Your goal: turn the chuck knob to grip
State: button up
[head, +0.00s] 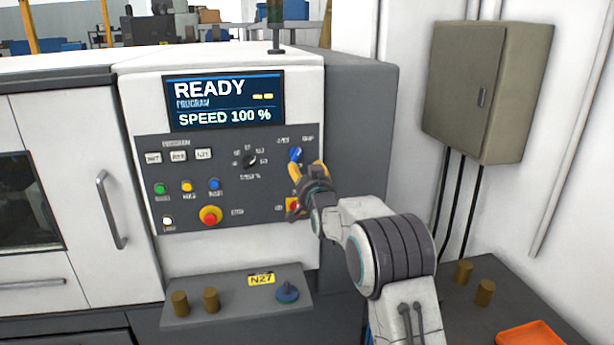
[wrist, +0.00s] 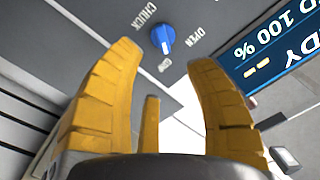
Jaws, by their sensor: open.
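The chuck knob (head: 295,153) is a small blue knob at the upper right of the dark control panel (head: 225,215). My gripper (head: 307,170) has yellow fingers and is just below and right of the knob in the head view. In the wrist view my gripper (wrist: 165,60) is open and empty. The knob shows beyond the fingertips, apart from them.
A screen (head: 224,101) reads READY and SPEED 100 %. A black dial (head: 250,161), colored buttons and a red stop button (head: 210,215) are left of my gripper. A red switch (head: 292,204) is just below it. A grey cabinet (head: 485,92) hangs at right.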

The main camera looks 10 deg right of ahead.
jog(key=shift+s, duration=0.75)
